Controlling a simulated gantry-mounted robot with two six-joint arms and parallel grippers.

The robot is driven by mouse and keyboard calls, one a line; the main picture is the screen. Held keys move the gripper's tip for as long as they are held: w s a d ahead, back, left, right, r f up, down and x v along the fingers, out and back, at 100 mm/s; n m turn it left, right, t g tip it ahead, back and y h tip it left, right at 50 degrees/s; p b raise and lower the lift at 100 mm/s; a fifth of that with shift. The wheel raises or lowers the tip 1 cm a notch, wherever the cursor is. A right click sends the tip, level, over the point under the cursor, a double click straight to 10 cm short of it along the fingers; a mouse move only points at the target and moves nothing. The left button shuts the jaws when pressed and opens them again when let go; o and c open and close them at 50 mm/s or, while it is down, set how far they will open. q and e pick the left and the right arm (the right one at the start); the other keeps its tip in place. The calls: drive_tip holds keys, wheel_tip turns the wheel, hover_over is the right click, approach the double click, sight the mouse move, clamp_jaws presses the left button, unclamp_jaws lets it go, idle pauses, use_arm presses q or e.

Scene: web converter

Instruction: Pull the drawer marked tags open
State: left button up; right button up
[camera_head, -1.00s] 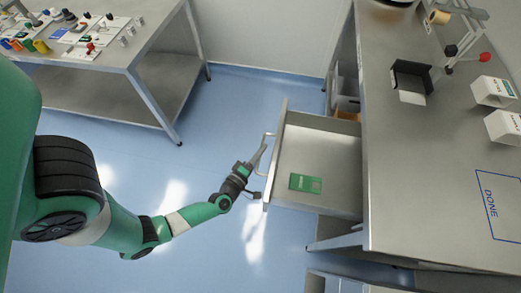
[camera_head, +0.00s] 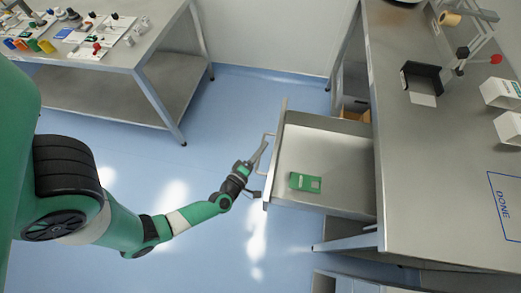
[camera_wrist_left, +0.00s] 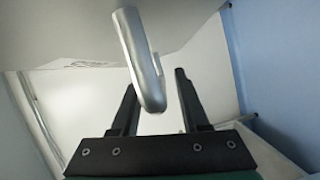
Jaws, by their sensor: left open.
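The drawer (camera_head: 335,150) is a grey metal one, standing well out from the left side of the steel bench. A green card-like piece (camera_head: 305,182) lies on its floor. My left gripper (camera_head: 260,158) is at the bar handle on the drawer's front. In the left wrist view, the rounded metal handle (camera_wrist_left: 147,70) passes between the two black fingers (camera_wrist_left: 157,88), which are apart. Whether either finger touches the handle is not clear. I cannot read a label on the drawer front. My right gripper is out of view.
The steel bench (camera_head: 430,190) on the right bears white boxes (camera_head: 500,93), a black holder (camera_head: 421,78) and a "DONE" outline. Another steel table (camera_head: 105,50) with coloured parts stands at upper left. Blue floor (camera_head: 200,130) is open between them.

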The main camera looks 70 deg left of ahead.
use_arm(q)
drive_tip(key=p+v, duration=0.3)
drive_tip(key=v, duration=0.8)
drive_tip(key=shift+s+d+p, duration=0.2)
drive_tip(key=shift+s+p, duration=0.05)
drive_tip(key=shift+p, duration=0.05)
drive_tip(key=shift+r, duration=0.15)
idle(0.4)
